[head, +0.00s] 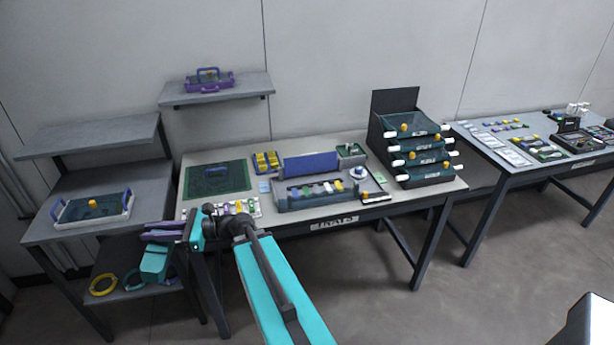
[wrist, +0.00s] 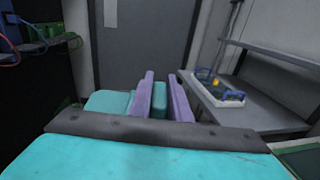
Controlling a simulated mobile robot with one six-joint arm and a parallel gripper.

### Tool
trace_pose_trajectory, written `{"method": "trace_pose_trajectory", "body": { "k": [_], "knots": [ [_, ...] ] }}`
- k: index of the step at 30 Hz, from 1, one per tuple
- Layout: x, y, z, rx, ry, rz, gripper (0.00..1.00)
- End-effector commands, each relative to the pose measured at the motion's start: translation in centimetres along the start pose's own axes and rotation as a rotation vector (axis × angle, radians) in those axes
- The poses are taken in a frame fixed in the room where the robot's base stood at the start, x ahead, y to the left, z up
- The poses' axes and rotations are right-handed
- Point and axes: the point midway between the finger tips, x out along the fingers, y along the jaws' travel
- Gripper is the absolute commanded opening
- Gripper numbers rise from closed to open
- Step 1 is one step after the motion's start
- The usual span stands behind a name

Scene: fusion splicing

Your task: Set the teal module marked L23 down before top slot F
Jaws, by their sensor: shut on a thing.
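My gripper (head: 164,232), with purple fingers, is shut on a teal block (head: 154,262) at the left, in front of the left end of the long bench. In the wrist view the fingers (wrist: 161,97) have teal between them, and the teal block (wrist: 108,102) juts out past the left finger. I cannot read any L23 mark on it. The grey rack (head: 287,203) with a blue back panel stands mid-bench and holds a row of coloured modules (head: 327,189). The letters of its slots are too small to read, so I cannot tell which is F.
A four-level tray stand (head: 395,98) stands at the bench's right end. A green mat (head: 218,177) lies at the bench's left. A tray (head: 70,212) sits on the left shelf unit, also in the wrist view (wrist: 230,101). A yellow ring (head: 103,286) lies on its lower shelf.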

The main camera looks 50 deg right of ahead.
Motion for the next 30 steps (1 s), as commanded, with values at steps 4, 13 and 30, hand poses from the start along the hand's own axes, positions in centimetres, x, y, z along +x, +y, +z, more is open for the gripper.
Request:
{"method": "trace_pose_trajectory", "body": {
  "k": [4, 13, 30],
  "knots": [
    [-4.0, -4.7, 0.6, 0.007, 0.026, -0.158, 0.00],
    [-13.8, -13.0, 0.6, 0.036, 0.081, -0.484, 0.00],
    [-36.3, -21.8, 1.0, 0.131, 0.165, -1.060, 0.00]
  ]
}}
